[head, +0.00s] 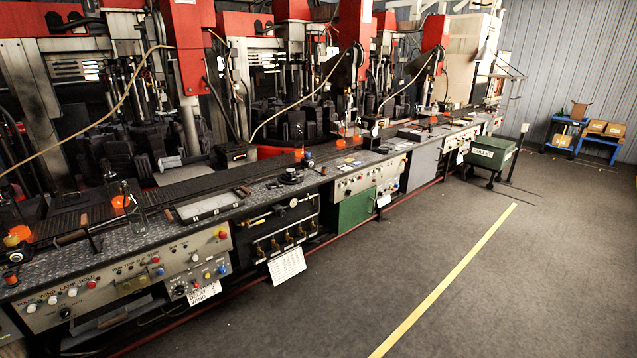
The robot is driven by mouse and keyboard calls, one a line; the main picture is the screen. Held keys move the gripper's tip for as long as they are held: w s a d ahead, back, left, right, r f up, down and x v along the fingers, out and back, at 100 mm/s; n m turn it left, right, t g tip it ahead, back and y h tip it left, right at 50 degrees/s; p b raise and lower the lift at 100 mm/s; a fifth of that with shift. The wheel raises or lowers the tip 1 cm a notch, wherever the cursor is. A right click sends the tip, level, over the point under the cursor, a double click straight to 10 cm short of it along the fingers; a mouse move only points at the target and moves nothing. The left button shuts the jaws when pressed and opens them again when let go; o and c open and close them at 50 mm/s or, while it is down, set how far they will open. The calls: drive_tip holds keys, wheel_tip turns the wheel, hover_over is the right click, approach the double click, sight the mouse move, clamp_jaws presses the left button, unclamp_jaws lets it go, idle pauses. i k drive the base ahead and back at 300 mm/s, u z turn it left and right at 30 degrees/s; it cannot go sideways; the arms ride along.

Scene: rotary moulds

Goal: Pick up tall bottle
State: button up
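I cannot clearly pick out the tall bottle. A tall, dark, glassy upright shape (133,208) stands near the front of the long bench (70,223) at the left and may be a bottle. A second slim dark upright shape (299,146) stands further along the bench, too small to tell. My gripper is not in view.
Red and black moulding machines (190,50) stand behind the bench. Control panels (125,277) line its front. A green box on legs (491,153) stands at the far right end. The grey floor with a yellow line (450,278) is clear. Blue tables (600,145) stand far back.

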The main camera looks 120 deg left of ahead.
sight(133, 206)
drive_tip(key=u, duration=4.85)
drive_tip(key=i, duration=0.55)
drive_tip(key=z, duration=0.55)
drive_tip(key=i, duration=1.35)
drive_tip(key=u, duration=0.45)
drive_tip(key=i, duration=0.95)
drive_tip(key=u, duration=0.85)
